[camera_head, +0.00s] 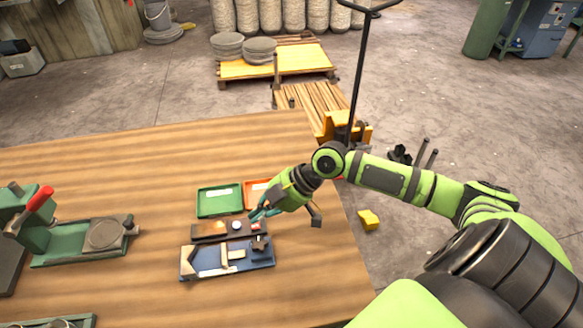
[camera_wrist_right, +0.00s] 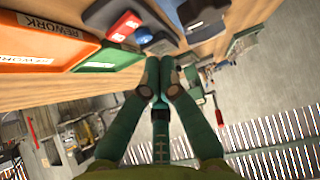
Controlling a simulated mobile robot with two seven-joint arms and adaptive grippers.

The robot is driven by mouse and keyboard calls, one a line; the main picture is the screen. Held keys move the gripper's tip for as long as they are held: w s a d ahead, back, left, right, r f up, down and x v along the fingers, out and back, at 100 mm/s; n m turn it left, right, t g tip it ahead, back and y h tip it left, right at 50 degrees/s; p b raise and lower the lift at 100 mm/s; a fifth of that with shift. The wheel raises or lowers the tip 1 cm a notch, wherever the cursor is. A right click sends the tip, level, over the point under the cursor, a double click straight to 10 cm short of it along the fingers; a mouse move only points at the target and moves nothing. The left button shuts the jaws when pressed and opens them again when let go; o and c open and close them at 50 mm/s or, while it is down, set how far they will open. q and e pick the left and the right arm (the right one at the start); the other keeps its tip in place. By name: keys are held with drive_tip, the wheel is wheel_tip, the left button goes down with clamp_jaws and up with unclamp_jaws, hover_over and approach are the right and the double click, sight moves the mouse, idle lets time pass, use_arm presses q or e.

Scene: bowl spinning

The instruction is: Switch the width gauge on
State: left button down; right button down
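A dark, narrow box (camera_head: 212,231) lies on the wooden table with a pale round knob (camera_head: 236,225) and a red switch (camera_head: 256,226) on top. A blue fixture (camera_head: 205,268) with metal jaws lies directly in front of it. I cannot tell from the frames which of these is named the width gauge. My right gripper (camera_head: 258,213) is over the right end of the box, close to the red switch. In the wrist view the red switch (camera_wrist_right: 125,26) shows ahead of the fingertips (camera_wrist_right: 159,80), which are together and empty. Contact is unclear. My left gripper is not in view.
A green tray (camera_head: 219,213) and an orange tray (camera_head: 252,187), labelled REWORK in the wrist view, lie behind the box. A green machine with a red handle (camera_head: 40,199) stands at the left.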

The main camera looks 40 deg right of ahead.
drive_tip(key=b+v, duration=0.2)
drive_tip(key=v, duration=0.8)
drive_tip(key=shift+s+a, duration=0.15)
drive_tip(key=shift+s, duration=0.2)
drive_tip(key=shift+w+d+r+n+t+b, duration=0.35)
drive_tip(key=shift+t+b, duration=0.25)
drive_tip(key=shift+b, duration=1.75)
drive_tip(key=shift+w+a+f, duration=0.1)
drive_tip(key=shift+a, duration=0.05)
